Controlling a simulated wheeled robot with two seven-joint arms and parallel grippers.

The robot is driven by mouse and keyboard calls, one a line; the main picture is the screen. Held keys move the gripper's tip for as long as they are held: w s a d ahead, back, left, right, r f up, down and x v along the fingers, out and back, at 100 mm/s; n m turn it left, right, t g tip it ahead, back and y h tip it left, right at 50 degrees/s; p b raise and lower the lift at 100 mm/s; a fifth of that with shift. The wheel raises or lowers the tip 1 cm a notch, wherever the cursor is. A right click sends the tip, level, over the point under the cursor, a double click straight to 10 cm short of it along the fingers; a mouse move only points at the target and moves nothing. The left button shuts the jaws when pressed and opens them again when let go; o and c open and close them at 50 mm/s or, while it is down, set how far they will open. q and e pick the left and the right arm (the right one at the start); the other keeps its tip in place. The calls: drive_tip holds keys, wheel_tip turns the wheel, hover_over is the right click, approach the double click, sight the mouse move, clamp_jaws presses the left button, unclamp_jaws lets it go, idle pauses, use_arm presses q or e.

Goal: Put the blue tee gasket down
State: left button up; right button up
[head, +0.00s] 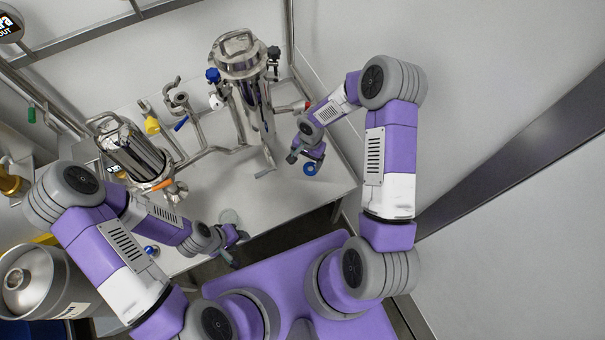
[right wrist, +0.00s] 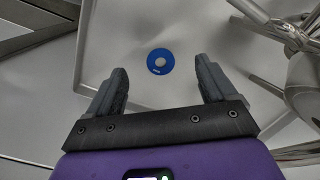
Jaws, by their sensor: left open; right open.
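The blue tee gasket (right wrist: 160,62) is a flat blue ring with a pale centre. In the right wrist view it lies on the grey table top, beyond and between my open fingertips and touching neither. It also shows in the head view (head: 310,169), just below my right gripper (head: 294,157). In the right wrist view my right gripper (right wrist: 160,85) is open and empty. My left gripper (head: 236,251) hangs low near the front edge of the table, with its fingers small in the head view; nothing is seen in it.
The table (head: 290,205) carries a steel tank (head: 250,95) at the back and another tank (head: 135,150) at the left, joined by pipes. A keg (head: 35,285) is at the lower left. Table space beside the gasket is free.

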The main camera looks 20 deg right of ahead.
drive_tip(key=s+a+f+n+y, duration=0.1)
drive_tip(key=s+a+n, duration=0.2)
drive_tip(key=s+a, duration=0.2)
drive_tip(key=s+a+f+n+y, duration=0.2)
drive_tip(key=s+a+n, duration=0.2)
drive_tip(key=s, duration=0.7)
drive_tip(key=shift+s+a+t, duration=0.3)
drive_tip(key=shift+a+t, duration=0.1)
drive_tip(key=shift+a, duration=0.2)
drive_tip(key=shift+r, duration=0.15)
